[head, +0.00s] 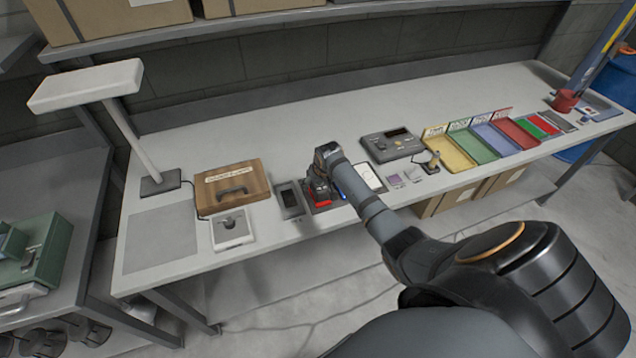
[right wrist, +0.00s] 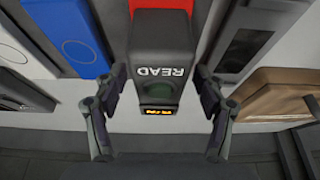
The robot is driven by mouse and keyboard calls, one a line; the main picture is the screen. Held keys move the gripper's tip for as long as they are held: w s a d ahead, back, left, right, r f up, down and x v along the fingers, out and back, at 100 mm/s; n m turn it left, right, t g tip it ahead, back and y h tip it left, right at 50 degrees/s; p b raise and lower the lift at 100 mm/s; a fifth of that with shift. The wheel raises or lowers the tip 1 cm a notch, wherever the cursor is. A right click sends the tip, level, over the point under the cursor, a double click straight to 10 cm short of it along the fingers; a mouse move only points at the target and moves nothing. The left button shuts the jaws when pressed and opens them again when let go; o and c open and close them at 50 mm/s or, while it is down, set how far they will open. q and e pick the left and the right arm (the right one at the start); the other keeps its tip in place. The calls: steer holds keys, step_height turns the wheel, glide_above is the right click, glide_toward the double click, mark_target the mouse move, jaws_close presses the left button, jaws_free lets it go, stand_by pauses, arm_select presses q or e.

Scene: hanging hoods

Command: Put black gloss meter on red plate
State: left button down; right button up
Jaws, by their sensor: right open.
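The black gloss meter (right wrist: 165,70) shows in the right wrist view, marked READ, with a green button and a small lit orange display. My right gripper (right wrist: 158,108) is open, with one finger on each side of the meter and gaps visible. In the head view my right gripper (head: 325,170) is over the bench, partly covering the meter. A red surface (head: 321,199) shows beside and below the dark body there; it also shows in the right wrist view (right wrist: 204,70). I cannot tell whether this is the red plate or whether the meter rests on it. My left gripper is out of view.
A dark device (head: 290,198) and a wooden case (head: 232,186) lie left of the meter. Farther right are a grey instrument (head: 391,145) and coloured trays, including a red one (head: 515,134). A lamp (head: 130,115) stands left.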

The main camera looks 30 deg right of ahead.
steer(key=v, duration=1.2)
steer(key=shift+s, duration=0.1)
steer(key=shift+a+f, duration=0.1)
